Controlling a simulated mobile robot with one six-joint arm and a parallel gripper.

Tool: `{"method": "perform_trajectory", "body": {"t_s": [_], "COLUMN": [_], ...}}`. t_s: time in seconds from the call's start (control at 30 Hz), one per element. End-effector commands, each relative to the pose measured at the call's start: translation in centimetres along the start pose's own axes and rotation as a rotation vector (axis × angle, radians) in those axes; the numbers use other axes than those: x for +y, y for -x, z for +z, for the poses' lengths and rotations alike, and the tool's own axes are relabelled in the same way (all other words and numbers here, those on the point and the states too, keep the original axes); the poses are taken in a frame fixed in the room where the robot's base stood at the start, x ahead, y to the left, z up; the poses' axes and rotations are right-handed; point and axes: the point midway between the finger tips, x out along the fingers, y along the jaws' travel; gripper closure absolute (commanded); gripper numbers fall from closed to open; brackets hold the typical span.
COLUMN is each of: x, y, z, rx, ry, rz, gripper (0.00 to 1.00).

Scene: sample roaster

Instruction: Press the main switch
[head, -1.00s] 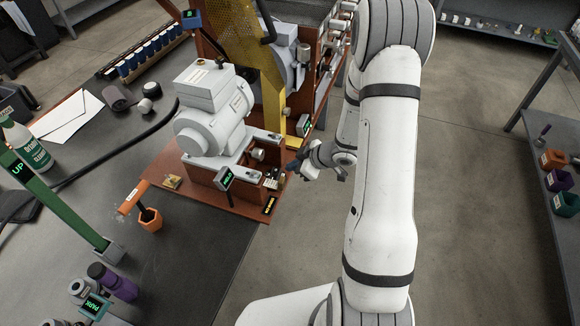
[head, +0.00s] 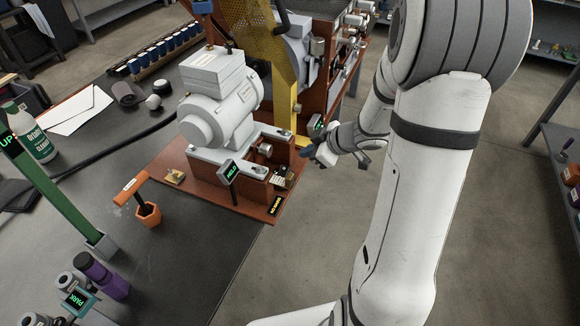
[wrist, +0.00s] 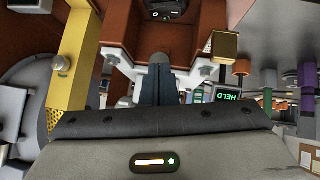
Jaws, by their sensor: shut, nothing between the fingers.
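The machine stands on a red-brown base (head: 205,190) with a grey motor (head: 222,105). A small pale fitting with dark parts (head: 283,178) sits at the base's right end, above a black tag with yellow lettering (head: 276,206). It may be the main switch, but its lettering is too small to read. My gripper (head: 308,151) is shut and empty, just up and right of that fitting, apparently apart from it. In the wrist view its dark fingers (wrist: 158,78) point at a recess between red-brown walls, with a dark part (wrist: 168,14) beyond.
A yellow upright (head: 283,85) rises close behind my gripper. An orange cup (head: 148,215) stands on the bench at left. Open floor lies right of the bench.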

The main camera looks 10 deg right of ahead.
Motion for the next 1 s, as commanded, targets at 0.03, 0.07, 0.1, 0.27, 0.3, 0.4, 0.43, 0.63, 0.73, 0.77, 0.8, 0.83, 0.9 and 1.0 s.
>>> {"method": "perform_trajectory", "body": {"t_s": [0.03,0.07,0.1,0.27,0.3,0.4,0.43,0.63,0.73,0.77,0.8,0.83,0.9,1.0], "x": [0.0,0.0,0.0,-0.1,-0.1,-0.1,-0.1,-0.1,-0.1,0.0,0.0,0.0,0.1,0.1], "y": [0.0,-0.1,-0.2,-2.0,-2.7,-4.8,-5.5,-9.7,-11.2,-11.5,-11.8,-12.0,-12.4,-12.7], "z": [0.0,0.1,0.1,0.3,0.3,0.4,0.4,0.4,1.3,1.6,2.0,2.2,2.6,2.9], "rx": [0.0,0.0,0.0,0.0,0.0,0.0,0.0,0.0,-0.001,-0.001,-0.001,-0.001,-0.001,-0.001], "ry": [-0.001,-0.001,-0.001,-0.001,0.0,0.0,-0.001,-0.001,-0.003,-0.005,-0.005,-0.004,-0.004,-0.003], "rz": [0.0,0.0,0.0,-0.002,-0.003,-0.003,-0.003,-0.002,0.0,0.0,0.001,0.001,0.002,0.002], "gripper": [1.0,1.0,1.0,1.0,1.0,1.0,1.0,1.0,1.0,1.0,1.0,1.0,1.0,1.0]}}
